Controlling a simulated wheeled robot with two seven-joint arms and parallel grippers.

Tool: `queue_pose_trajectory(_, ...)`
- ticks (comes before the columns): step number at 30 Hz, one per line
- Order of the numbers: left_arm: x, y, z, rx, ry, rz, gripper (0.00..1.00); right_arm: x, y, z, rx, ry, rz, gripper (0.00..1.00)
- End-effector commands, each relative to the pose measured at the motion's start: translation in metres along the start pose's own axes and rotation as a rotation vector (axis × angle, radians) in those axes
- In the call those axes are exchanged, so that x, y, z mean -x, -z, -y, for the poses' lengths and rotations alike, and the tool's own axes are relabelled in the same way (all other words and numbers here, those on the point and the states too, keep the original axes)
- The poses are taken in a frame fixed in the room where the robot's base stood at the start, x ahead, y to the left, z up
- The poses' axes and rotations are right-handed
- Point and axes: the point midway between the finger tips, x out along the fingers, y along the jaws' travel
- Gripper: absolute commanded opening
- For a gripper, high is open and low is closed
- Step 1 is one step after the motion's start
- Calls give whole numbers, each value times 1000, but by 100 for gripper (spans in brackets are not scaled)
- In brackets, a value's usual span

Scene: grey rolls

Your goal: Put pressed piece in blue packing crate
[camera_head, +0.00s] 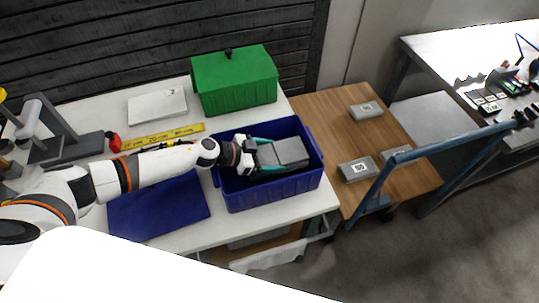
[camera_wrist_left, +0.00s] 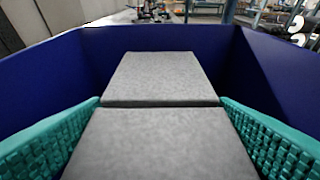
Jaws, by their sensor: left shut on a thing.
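The blue packing crate (camera_head: 275,194) stands open on the right end of the white table; its blue walls (camera_wrist_left: 60,72) also surround the wrist view. My left gripper (camera_head: 267,155) reaches into the crate opening from the left, with its teal fingers closed on the grey pressed piece (camera_head: 291,151). In the left wrist view the teal pads of the gripper (camera_wrist_left: 160,130) lie along both sides of the grey piece (camera_wrist_left: 160,145), which shows two flat faces with a seam or step between them. Whether it touches the crate floor is hidden. My right gripper is not in view.
A green lidded box (camera_head: 235,85) stands behind the crate. A dark blue mat (camera_head: 158,208) and a yellow ruler (camera_head: 165,137) lie on the table. A wooden cart (camera_head: 345,125) with grey blocks and a blue handle (camera_head: 385,170) stands to the right.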

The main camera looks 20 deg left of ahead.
Motion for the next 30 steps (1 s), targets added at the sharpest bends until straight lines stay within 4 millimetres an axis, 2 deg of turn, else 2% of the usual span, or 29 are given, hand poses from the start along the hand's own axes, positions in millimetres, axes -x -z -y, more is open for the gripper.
queue_pose_trajectory(1, -3, 9, 5, 8, 8, -9, 54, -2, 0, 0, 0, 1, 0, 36)
queue_pose_trajectory(3, -3, 10, 6, 9, 9, -10, 54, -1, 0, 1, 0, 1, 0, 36)
queue_pose_trajectory(4, -3, 11, 7, 10, 10, -12, 81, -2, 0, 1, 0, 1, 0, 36)
queue_pose_trajectory(7, -3, 13, 8, 11, 12, -14, 98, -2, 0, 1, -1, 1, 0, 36)
queue_pose_trajectory(8, -3, 13, 8, 12, 12, -15, 100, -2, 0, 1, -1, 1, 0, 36)
queue_pose_trajectory(15, -3, 12, 8, 12, 13, -15, 100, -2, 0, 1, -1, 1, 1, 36)
queue_pose_trajectory(19, 3, 0, 8, 10, 12, -14, 100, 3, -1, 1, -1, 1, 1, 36)
queue_pose_trajectory(30, 83, 0, 4, 8, 6, -13, 100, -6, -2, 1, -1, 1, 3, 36)
